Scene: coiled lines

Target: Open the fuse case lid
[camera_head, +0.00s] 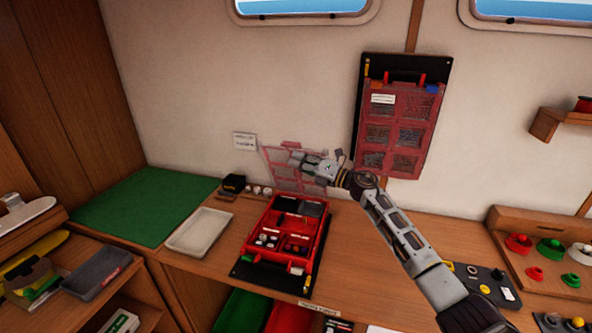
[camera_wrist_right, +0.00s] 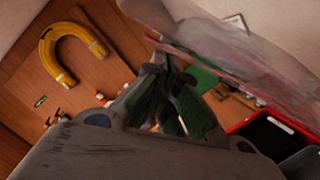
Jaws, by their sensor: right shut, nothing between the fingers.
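The fuse case (camera_head: 249,247) is an open red box on the wooden bench, with small parts in its compartments. Its clear, reddish lid (camera_head: 276,174) stands raised at the case's back edge. My right gripper (camera_head: 304,161) is shut and empty, overlapping the upper part of the lid; I cannot tell if it touches it. In the right wrist view, the shut fingers (camera_wrist_right: 178,105) are close beside the blurred lid (camera_wrist_right: 235,55), and the red case rim (camera_wrist_right: 262,121) shows at the right. My left gripper is not in view.
A second red case (camera_head: 402,156) is mounted on the wall. A pale tray (camera_head: 200,233) and a green mat (camera_head: 140,205) lie left of the open case. A panel with colored knobs (camera_head: 548,222) stands at the right.

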